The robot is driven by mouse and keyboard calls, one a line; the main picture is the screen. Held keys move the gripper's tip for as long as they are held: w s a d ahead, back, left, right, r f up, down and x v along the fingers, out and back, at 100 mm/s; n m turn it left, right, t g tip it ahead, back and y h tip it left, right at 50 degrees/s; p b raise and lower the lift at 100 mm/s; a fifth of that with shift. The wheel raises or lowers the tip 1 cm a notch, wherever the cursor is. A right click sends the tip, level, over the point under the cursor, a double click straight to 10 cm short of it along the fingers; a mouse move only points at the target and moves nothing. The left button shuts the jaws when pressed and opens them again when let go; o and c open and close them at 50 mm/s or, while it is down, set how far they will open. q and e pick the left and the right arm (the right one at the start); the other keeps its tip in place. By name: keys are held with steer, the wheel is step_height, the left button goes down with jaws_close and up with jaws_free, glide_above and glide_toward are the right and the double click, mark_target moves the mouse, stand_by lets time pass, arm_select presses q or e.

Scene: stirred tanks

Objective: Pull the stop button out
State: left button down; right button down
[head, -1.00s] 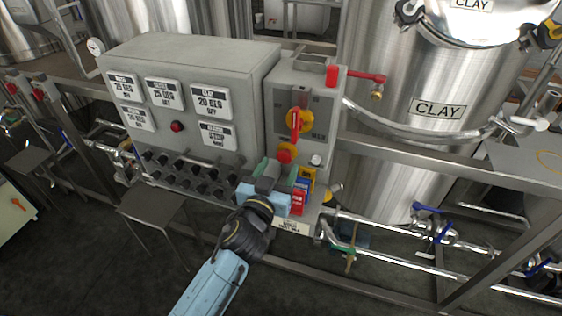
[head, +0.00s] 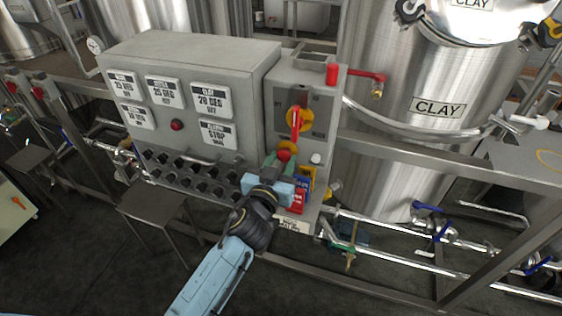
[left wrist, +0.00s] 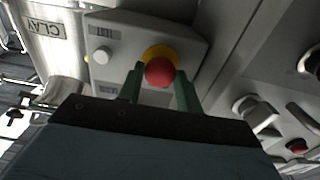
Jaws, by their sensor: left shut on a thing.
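The red stop button (head: 284,155) with its yellow collar sits on the front of the small grey box (head: 335,109), below a red and yellow rotary switch (head: 296,120). My left gripper (head: 281,164) is at the button, its green fingers partly covering it. In the left wrist view the round red button (left wrist: 160,72) lies between the two green fingertips (left wrist: 160,78), one on each side, with the yellow collar behind. The jaws are shut on the button. How far out the button stands is hard to tell. My right gripper is not in view.
A wide grey panel (head: 185,62) with white displays, a red lamp (head: 177,125) and rows of black knobs stands left of the box. A white button (head: 316,158) and red, blue and yellow tags are close to my gripper. A red-handled valve (head: 365,77) is above right.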

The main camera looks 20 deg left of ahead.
arm_select(q)
steer(key=shift+s, duration=0.5)
steer(key=c, duration=0.9)
jaws_free()
steer(key=shift+c, duration=0.2)
steer(key=s+b, duration=0.1)
steer(key=s, duration=1.2)
steer(key=shift+s+a, duration=0.25)
